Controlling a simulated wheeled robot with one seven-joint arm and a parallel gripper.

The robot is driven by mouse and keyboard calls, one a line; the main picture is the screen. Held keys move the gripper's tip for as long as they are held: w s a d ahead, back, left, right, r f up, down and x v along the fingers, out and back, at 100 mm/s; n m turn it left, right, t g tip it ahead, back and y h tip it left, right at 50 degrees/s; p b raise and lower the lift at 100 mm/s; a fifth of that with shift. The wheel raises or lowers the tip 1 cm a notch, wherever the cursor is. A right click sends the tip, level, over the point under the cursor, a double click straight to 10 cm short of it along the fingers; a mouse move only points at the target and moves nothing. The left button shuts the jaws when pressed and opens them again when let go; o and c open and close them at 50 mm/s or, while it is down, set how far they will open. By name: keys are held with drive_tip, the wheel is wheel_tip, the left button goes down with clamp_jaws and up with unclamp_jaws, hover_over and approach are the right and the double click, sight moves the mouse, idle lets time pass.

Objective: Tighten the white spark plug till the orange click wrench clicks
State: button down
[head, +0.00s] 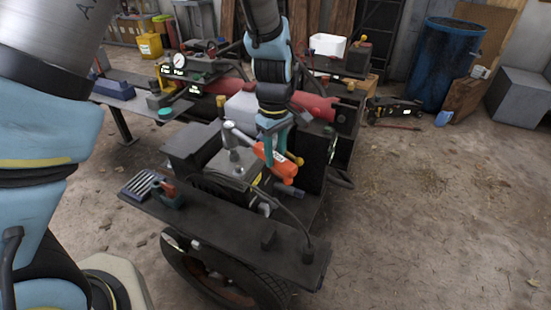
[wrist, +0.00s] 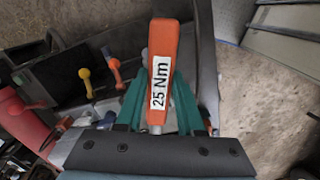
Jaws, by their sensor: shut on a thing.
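The orange click wrench (head: 283,168) is held by its handle in my gripper (head: 274,148), over the engine of the log splitter. In the wrist view the orange handle (wrist: 162,58) lies between the teal fingers of my gripper (wrist: 161,85), with a "25 Nm" label facing the camera. In the head view the wrench's grey shaft (head: 243,138) runs left from the handle to its head, above an upright grey part on the engine. I cannot make out the white spark plug; whether the wrench is seated on it cannot be told.
A dark shelf (head: 225,232) in front of the engine carries a slotted grey-blue holder (head: 139,184) and a small green-and-red object (head: 167,196). A yellow lever (wrist: 85,80) and an orange lever (wrist: 115,72) stand left of the handle. Open floor (head: 440,210) lies to the right.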

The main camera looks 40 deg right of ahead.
drive_tip(key=shift+r, duration=2.05)
drive_tip(key=shift+f, duration=0.1)
